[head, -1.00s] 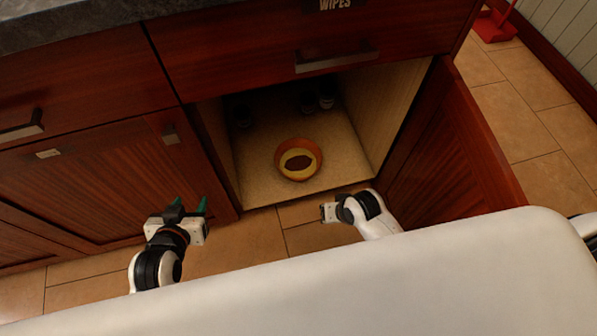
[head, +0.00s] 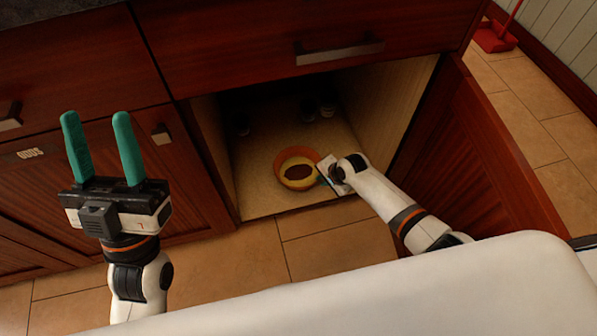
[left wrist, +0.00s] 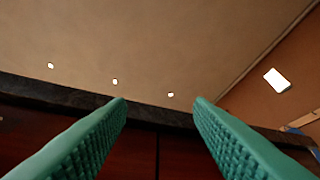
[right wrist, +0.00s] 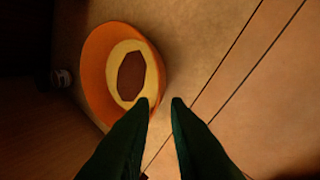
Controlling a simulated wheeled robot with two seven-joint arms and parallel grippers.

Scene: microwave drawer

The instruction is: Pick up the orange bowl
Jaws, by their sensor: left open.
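The orange bowl (head: 297,170) sits upright on the floor of the open cabinet, near its front edge. Its inside shows a yellow ring around a dark brown middle. My right gripper (head: 323,178) is at the bowl's right side in the head view, its fingers partly hidden.
The cabinet door (head: 480,160) stands open on the right, close to my right arm. Several dark jars (head: 327,107) stand deep in the cabinet. A drawer (head: 310,35) is shut above the opening. A red dustpan (head: 497,37) lies far right.

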